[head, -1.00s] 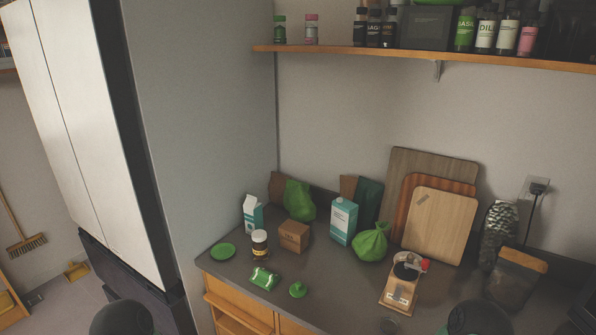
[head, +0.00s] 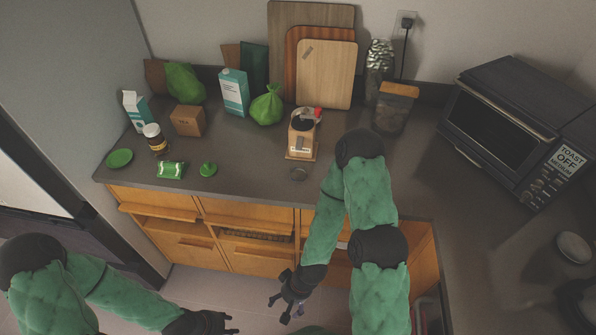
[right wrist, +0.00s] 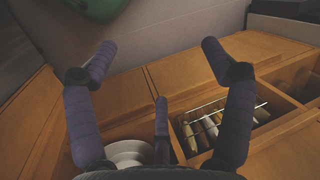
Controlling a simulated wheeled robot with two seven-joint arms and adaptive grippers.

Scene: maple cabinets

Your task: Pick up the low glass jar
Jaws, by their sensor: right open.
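A squat glass jar with a wooden lid (head: 393,108) stands at the back of the counter, right of the cutting boards. My right gripper (head: 287,299) is open and empty, below counter height in front of the drawers. Its spread fingers also show in the right wrist view (right wrist: 158,75), with no jar between them. My left gripper (head: 228,324) is at the bottom edge, partly cut off, away from both; its fingers are unclear.
A tall jar (head: 379,60) is behind the lidded jar. A toaster oven (head: 520,120) fills the right. Open drawers (right wrist: 215,125) lie below my right gripper. The counter right of the small glass is partly covered by my arm.

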